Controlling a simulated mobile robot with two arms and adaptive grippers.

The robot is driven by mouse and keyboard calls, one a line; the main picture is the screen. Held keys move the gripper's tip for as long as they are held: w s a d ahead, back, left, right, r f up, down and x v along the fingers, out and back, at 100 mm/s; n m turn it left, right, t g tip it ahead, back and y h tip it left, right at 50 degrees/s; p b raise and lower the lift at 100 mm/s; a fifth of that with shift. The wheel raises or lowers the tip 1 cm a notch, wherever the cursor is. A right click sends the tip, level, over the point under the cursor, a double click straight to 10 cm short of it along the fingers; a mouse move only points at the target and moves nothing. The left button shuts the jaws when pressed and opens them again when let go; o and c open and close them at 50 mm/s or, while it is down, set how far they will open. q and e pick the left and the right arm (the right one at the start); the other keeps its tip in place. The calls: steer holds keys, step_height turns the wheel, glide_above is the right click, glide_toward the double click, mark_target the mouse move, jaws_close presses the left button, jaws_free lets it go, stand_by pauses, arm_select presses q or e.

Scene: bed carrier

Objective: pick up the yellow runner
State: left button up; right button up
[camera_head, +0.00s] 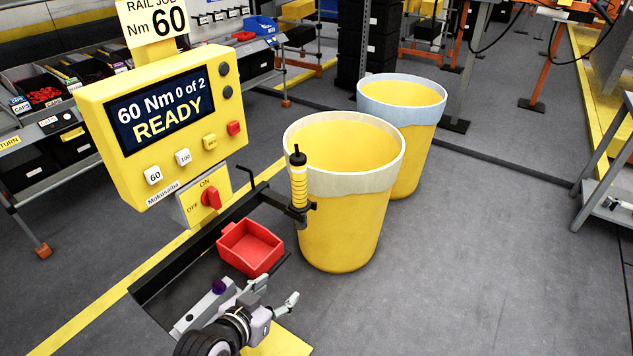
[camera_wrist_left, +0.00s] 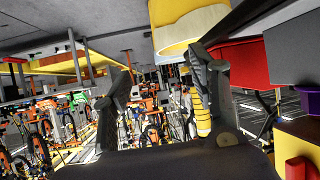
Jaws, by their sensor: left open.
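The yellow runner (camera_head: 299,187) is a slim ribbed yellow tool with a black top. It stands upright in a black holder at the end of a dark rail, in front of a yellow bin. My left gripper (camera_head: 275,293) is open and empty, below and a little left of the runner in the head view, apart from it. In the left wrist view the runner (camera_wrist_left: 203,118) shows partly hidden behind the right-hand finger of my open gripper (camera_wrist_left: 160,75). My right gripper is not in view.
A red tray (camera_head: 250,248) sits by the rail, between the gripper and the yellow control box (camera_head: 165,125), which reads "60 Nm 0 of 2 READY". Two yellow bins (camera_head: 345,225) (camera_head: 412,140) stand behind the runner.

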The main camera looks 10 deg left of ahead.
arm_select(q)
steer(key=w+a+r+t, duration=0.1)
steer(key=w+r+t, duration=0.3)
steer(key=w+r, duration=0.3)
steer(key=n+t, duration=0.1)
steer(key=t, duration=0.1)
glide_toward(296, 176)
steer(key=shift+y, duration=0.3)
steer(key=w+p, duration=0.1)
steer(key=w, duration=0.1)
steer(key=w+p, duration=0.1)
steer(key=w, duration=0.1)
steer(key=w+d, duration=0.1)
steer(key=w, duration=0.1)
steer(key=shift+f+p, duration=0.25)
steer(key=shift+p, duration=0.15)
steer(key=shift+w, duration=0.45)
steer(key=shift+w+d+r+p, duration=0.1)
steer(key=shift+w+r+p, duration=0.05)
steer(key=shift+w+p, duration=0.2)
steer(key=w+p, duration=0.1)
steer(key=w, duration=0.2)
steer(key=shift+w+d+r, duration=0.1)
steer(key=shift+w, duration=0.55)
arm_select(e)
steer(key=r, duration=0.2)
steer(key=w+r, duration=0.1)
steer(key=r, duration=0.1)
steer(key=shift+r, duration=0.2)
